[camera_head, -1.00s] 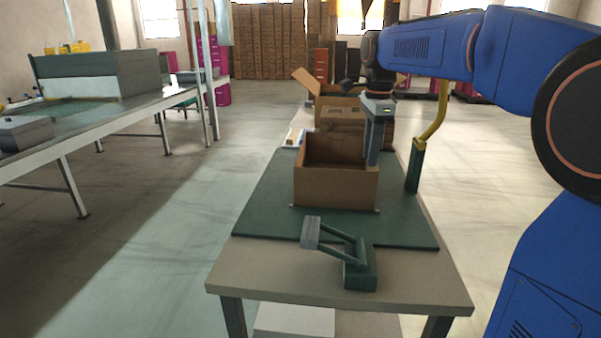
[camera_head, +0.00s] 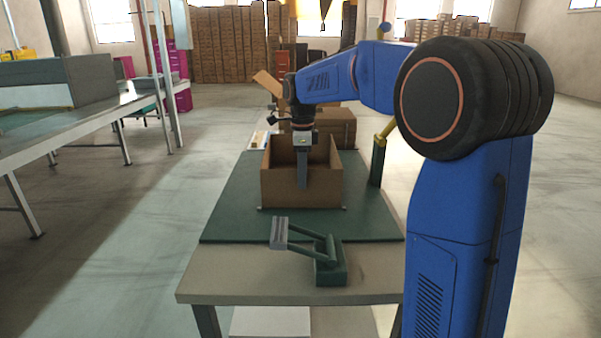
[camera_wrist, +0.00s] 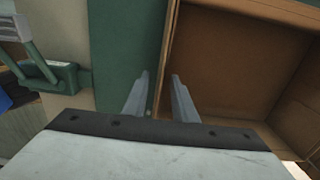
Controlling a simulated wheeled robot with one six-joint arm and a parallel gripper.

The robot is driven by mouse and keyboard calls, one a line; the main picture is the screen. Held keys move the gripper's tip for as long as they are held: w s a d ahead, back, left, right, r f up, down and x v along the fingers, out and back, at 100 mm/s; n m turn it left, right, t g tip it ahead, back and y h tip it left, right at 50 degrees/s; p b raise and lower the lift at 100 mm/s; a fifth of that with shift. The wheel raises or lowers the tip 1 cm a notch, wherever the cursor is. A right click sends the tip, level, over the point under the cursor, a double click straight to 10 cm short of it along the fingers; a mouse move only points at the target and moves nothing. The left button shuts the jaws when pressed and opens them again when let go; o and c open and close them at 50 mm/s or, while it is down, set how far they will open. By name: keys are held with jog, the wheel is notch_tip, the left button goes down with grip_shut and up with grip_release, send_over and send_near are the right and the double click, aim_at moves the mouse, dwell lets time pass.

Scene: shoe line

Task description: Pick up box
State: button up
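An open, empty brown cardboard box (camera_head: 278,188) sits on the green mat of the table; it also fills the right of the wrist view (camera_wrist: 235,55). My gripper (camera_head: 303,178) points down at the box's near wall. In the wrist view my gripper (camera_wrist: 160,82) has its two fingers apart, with the wall's top edge running between them. One finger is on the mat side and the other on the inside of the box. I cannot tell whether either finger touches the cardboard. In the head view one finger shows in front of the near wall.
A green clamp-like fixture (camera_head: 328,262) stands in front of the box on the table (camera_head: 290,290). Another brown carton (camera_head: 335,130) stands behind it. A green post with a yellow top (camera_head: 377,160) rises at the right. A conveyor (camera_head: 90,118) runs along the left.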

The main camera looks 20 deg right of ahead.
aim_at(302, 207)
jog(key=shift+f, duration=3.7)
grip_shut()
